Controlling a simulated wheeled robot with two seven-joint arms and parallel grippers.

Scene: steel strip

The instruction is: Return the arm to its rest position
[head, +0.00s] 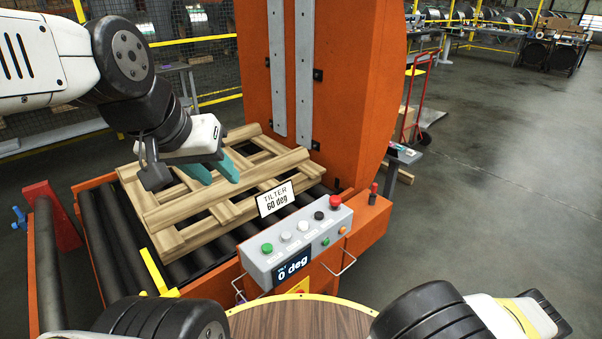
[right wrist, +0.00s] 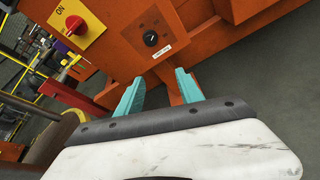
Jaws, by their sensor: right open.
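My left arm comes in from the left in the head view. Its left gripper (head: 222,178) has teal fingers set apart, over the wooden pallet (head: 170,238), with nothing seen between them. Whether the fingers touch the pallet I cannot tell. My right gripper (right wrist: 160,76) shows in the right wrist view with its two teal fingers apart and empty.
The pallet lies on black rollers (head: 98,243) before the tall orange tilter (head: 349,90). A control box (head: 296,247) with buttons reads 0 deg; a sign (head: 275,198) reads TILTER 60 deg. A yellow-and-red switch (right wrist: 76,24) shows beside the panel. Open floor lies right.

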